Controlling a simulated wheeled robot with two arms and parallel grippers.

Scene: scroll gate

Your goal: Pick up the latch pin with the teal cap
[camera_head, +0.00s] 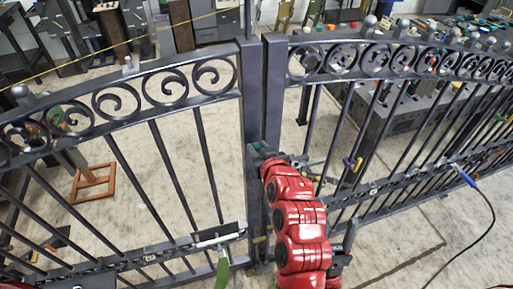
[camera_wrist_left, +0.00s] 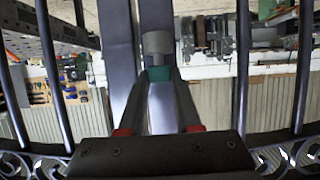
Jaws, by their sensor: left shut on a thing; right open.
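The teal cap (camera_wrist_left: 159,74) shows between the fingertips of my left gripper (camera_wrist_left: 158,80) in the left wrist view. A pale grey cylindrical part (camera_wrist_left: 157,42) sticks out beyond the cap. My left gripper is shut on this latch pin, in front of the gate posts (camera_wrist_left: 122,50). In the head view my red arm reaches up to the centre posts (camera_head: 273,85), and my left gripper (camera_head: 263,154) is small and partly hidden by the arm there. I cannot tell whether the pin touches the post. My right gripper is not in view.
Dark gate leaves with scrolls (camera_head: 165,88) stand on both sides of the posts. A blue-handled tool (camera_head: 467,179) with a black cable is at the right.

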